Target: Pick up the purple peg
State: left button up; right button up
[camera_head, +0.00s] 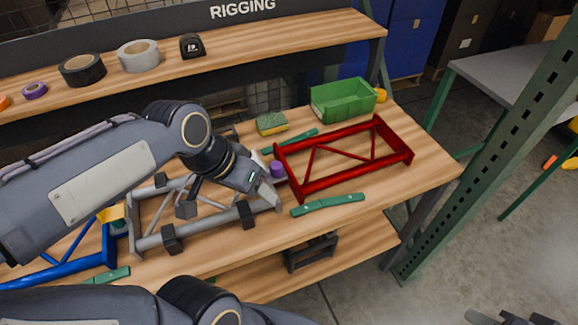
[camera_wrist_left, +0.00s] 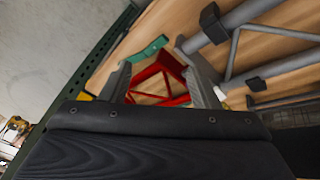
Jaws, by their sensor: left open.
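The purple peg (camera_head: 277,168) stands by the left end of the red frame (camera_head: 350,180), where the red and grey frames come close together. Its lower part is hard to make out. My left gripper (camera_head: 270,181) is open, pointing down just in front of the peg. I cannot tell whether a finger touches the peg. In the left wrist view the two fingers (camera_wrist_left: 160,78) are apart, with red frame bars and wood beyond them. I cannot make out the peg there. Dark shapes at the head view's bottom right edge may be my right gripper, too cut off to read.
The grey frame (camera_head: 210,230) with black straps lies under my left arm. Green strips (camera_head: 328,204) lie beside the red frame. A green bin (camera_head: 343,100) and a sponge (camera_head: 272,123) stand behind. A blue frame (camera_head: 75,262) is at left. Bare bench lies right of the red frame.

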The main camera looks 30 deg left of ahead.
pick_arm(q)
jog(key=w+a+f+m+g+y+b, duration=0.1)
jog(key=w+a+f+m+g+b, duration=0.15)
jog(key=w, duration=0.65)
jog(key=m+g+y, duration=0.1)
jog(key=m+y, duration=0.1)
jog(key=m, duration=0.1)
send_over(275, 166)
jog(key=f, duration=0.3)
jog(key=shift+w+d+n+b, duration=0.15)
jog(key=shift+d+n+b, duration=0.1)
jog(key=shift+d+b, duration=0.1)
jog(key=shift+w+f, duration=0.2)
jog(key=shift+f, duration=0.05)
jog(key=shift+a+f, duration=0.1)
jog(key=shift+f, duration=0.2)
jog(key=f, duration=0.7)
jog(key=shift+s+a+b, duration=0.3)
jog(key=shift+b, duration=0.05)
jog(key=shift+c, duration=0.4)
jog(key=c, duration=1)
